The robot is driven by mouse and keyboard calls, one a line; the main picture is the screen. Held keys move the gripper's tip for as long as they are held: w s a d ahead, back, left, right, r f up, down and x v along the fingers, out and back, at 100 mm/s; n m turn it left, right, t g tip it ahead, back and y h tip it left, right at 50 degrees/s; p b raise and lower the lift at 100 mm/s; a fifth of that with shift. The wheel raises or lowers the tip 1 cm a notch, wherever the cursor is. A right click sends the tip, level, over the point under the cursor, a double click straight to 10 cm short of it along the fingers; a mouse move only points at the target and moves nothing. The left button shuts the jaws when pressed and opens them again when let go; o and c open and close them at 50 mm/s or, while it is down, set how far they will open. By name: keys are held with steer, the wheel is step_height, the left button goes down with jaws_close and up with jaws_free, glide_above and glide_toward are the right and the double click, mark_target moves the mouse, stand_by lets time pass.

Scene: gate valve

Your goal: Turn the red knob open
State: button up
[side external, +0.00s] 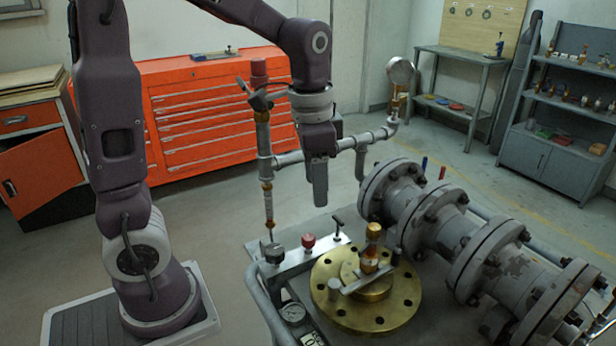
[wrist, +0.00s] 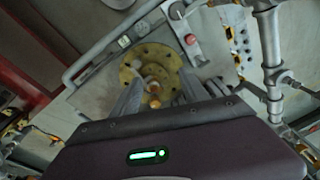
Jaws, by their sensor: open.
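A small red knob (side external: 308,241) stands on a grey metal block (side external: 290,262) at the near edge of the work table in the side external view. In the wrist view the red knob (wrist: 190,39) is above and right of the brass flange. My gripper (side external: 320,195) hangs fingers down, above the table and apart from the red knob. In the wrist view my gripper (wrist: 160,92) shows two spread fingers with nothing between them; the brass flange lies beyond.
A brass flange (side external: 345,312) with an upright fitting (side external: 371,250) stands right of the block. A black T-handle (side external: 337,224) and a dark round knob (side external: 275,253) flank the red knob. Grey pipework (side external: 290,158) runs behind my gripper. A large flanged pipe (side external: 450,235) fills the right.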

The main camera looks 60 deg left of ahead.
steer(key=shift+s+d+r+n+t, duration=0.2)
steer(key=shift+s+d+r, duration=0.25)
steer(key=shift+s, duration=0.2)
steer(key=shift+s+d+r+n+t, duration=0.1)
steer(key=shift+s+d+r+t, duration=0.15)
steer(key=shift+s+r, duration=0.35)
steer(key=n+g, duration=0.2)
steer(key=n, duration=0.9)
glide_above(309, 237)
steer(key=shift+h, duration=0.3)
steer(key=f, duration=1.7)
steer(key=shift+d+f, duration=0.35)
steer(key=shift+f, duration=0.05)
steer(key=f, duration=0.8)
steer(key=shift+a, duration=0.35)
steer(key=shift+c, duration=0.2)
